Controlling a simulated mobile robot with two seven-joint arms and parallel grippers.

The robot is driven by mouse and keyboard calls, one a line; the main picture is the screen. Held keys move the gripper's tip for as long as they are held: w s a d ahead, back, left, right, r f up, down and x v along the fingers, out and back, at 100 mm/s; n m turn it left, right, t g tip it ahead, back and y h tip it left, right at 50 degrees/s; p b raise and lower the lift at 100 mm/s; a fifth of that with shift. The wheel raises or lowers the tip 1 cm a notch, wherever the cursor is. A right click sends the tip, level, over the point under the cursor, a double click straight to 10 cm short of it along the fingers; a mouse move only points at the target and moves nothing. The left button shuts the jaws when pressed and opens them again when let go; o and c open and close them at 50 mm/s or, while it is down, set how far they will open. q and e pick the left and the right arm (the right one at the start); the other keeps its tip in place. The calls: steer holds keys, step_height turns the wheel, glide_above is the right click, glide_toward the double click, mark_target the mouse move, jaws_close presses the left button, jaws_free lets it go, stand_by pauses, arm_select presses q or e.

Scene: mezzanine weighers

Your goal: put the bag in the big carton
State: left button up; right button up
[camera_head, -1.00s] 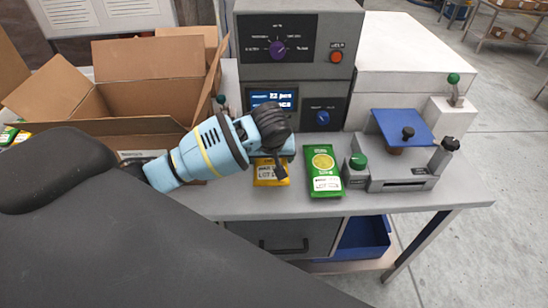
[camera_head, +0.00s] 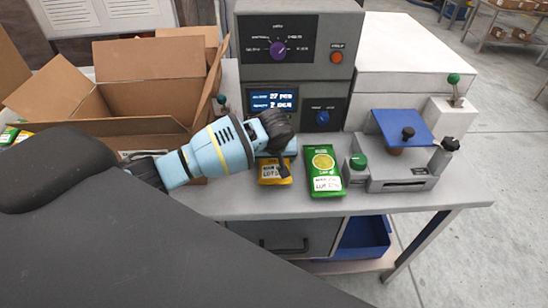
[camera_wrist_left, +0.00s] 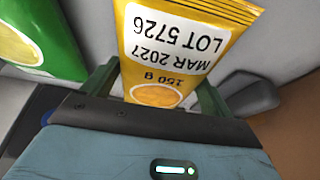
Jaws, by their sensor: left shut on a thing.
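A yellow bag (camera_head: 273,172) with a white label is at my left gripper (camera_head: 280,150) on the grey bench, in front of the machine. In the left wrist view the yellow bag (camera_wrist_left: 180,45) lies between the two fingers of the gripper (camera_wrist_left: 155,88), which are shut on it; its label reads MAR 2027, LOT 5726. The big open brown carton (camera_head: 150,97) stands on the bench at the left, with flaps spread. My left arm reaches across in front of it, hiding part of its front. My right gripper is not in view.
A green bag (camera_head: 323,171) lies just right of the yellow one. A sealer-like device (camera_head: 400,160) with a blue plate stands further right. The grey machine (camera_head: 294,70) with a lit screen rises behind. More bags (camera_head: 12,134) lie at far left.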

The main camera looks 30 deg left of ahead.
arm_select(q)
steer(key=shift+f, duration=0.1)
steer(key=o, duration=0.9)
steer(key=v, duration=1.2)
